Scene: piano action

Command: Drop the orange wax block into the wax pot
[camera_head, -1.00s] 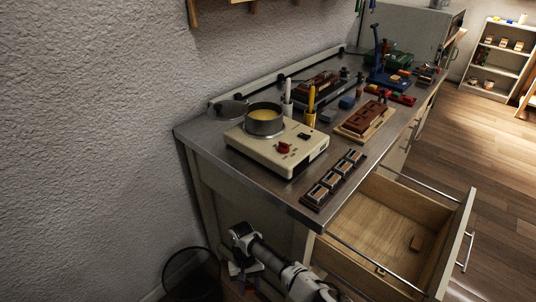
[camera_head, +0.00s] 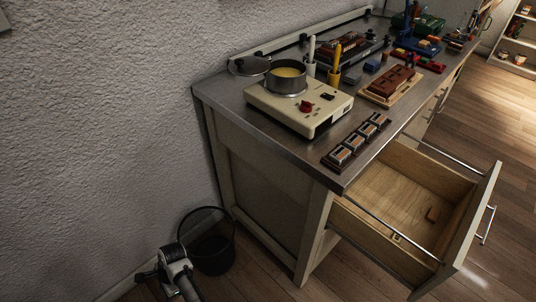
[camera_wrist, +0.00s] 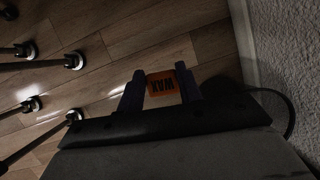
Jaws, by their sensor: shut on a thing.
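In the wrist view my gripper (camera_wrist: 162,88) is shut on the orange wax block (camera_wrist: 163,84), which shows dark "WAX" lettering and sits between the two fingers. Floorboards lie behind it. In the head view my arm is low at the bottom left, beside the bin; the fingers and the block cannot be made out there. The wax pot (camera_head: 286,78) is a round metal pot with yellow contents, standing on a cream heater (camera_head: 298,108) at the near end of the bench, well above and to the right of my arm.
A black mesh bin (camera_head: 208,250) stands on the floor beside the cabinet. A drawer (camera_head: 405,205) hangs open on the right. A lid (camera_head: 250,66), tool holders and a row of small blocks (camera_head: 357,142) surround the heater on the bench (camera_head: 225,92).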

